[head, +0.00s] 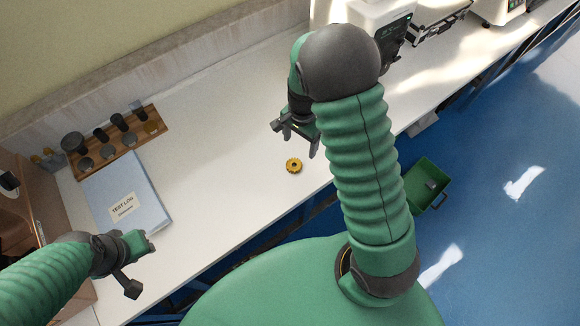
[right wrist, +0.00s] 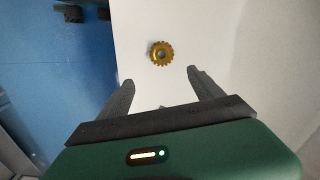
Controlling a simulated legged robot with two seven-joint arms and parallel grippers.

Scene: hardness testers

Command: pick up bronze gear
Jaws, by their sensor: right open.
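The bronze gear (head: 293,166) is a small golden toothed ring lying flat on the white bench near its front edge. It also shows in the right wrist view (right wrist: 161,53), just beyond the fingertips and roughly centred between them. My right gripper (head: 296,140) is open and empty, close to the gear and apart from it in the picture. Its two spread fingers show in the right wrist view (right wrist: 161,80). My left gripper (head: 143,265) is at the lower left, near the test log binder and far from the gear; its jaw state is unclear.
A blue test log binder (head: 126,197) and a wooden rack (head: 119,142) with several dark cylinders are on the left of the bench. Testing machines (head: 376,22) stand at the back right. A green bin (head: 426,181) is below the bench's front edge. Bench around the gear is clear.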

